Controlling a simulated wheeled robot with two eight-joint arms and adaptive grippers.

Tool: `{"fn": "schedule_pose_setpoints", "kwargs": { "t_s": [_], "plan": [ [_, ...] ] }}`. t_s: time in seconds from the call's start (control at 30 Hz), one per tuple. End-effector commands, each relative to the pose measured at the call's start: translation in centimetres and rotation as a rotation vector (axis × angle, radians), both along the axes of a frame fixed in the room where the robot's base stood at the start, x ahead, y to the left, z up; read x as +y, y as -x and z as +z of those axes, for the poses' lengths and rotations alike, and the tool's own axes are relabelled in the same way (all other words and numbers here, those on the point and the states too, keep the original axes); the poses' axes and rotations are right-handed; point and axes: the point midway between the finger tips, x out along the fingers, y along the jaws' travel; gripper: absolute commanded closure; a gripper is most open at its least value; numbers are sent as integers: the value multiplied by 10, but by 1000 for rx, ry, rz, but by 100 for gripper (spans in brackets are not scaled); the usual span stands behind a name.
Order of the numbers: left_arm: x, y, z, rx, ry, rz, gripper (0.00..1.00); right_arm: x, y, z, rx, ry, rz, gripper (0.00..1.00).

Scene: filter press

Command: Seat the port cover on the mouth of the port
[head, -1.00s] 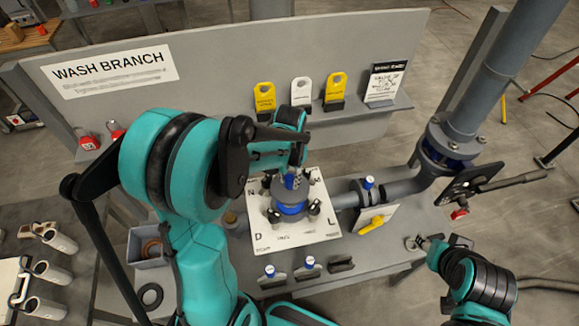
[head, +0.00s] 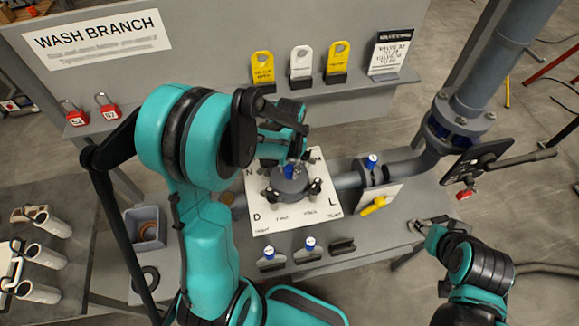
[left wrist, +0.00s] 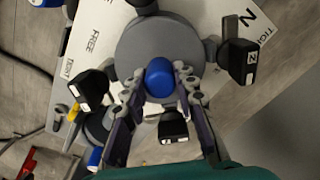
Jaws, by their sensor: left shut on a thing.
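The port cover (head: 292,184) is a grey disc with a blue knob, at the middle of the white lettered plate (head: 280,225). My left gripper (head: 293,163) is over it. The left wrist view shows its two fingers (left wrist: 160,80) shut on the blue knob, with the grey cover (left wrist: 150,42) beneath. The port under the cover is hidden, so I cannot tell whether the cover is fully down on its mouth. Black-knobbed clamps (left wrist: 242,62) stand around the disc. My right gripper (head: 421,224) is away at the right; its finger opening is unclear.
A grey pipe with a blue-capped fitting (head: 372,162) and a yellow handle (head: 373,205) lies right of the plate. Blue-topped pieces (head: 310,246) stand at the bench front. A grey bin (head: 146,229) is at left. Tags (head: 301,64) stand on the back ledge.

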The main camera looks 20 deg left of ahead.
Motion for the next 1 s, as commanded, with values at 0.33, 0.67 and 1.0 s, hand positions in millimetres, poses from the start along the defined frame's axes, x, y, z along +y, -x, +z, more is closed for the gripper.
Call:
{"fn": "schedule_pose_setpoints", "kwargs": {
  "t_s": [0.33,0.67,1.0],
  "plan": [
    [0,0,0,0,0,0,100,0,0,0,0,0,0,60],
    [0,0,-6,0,0,0,100,0,0,-6,0,0,0,60],
    [0,0,-11,0,0,0,59,0,0,-11,0,0,0,60]
  ]
}}
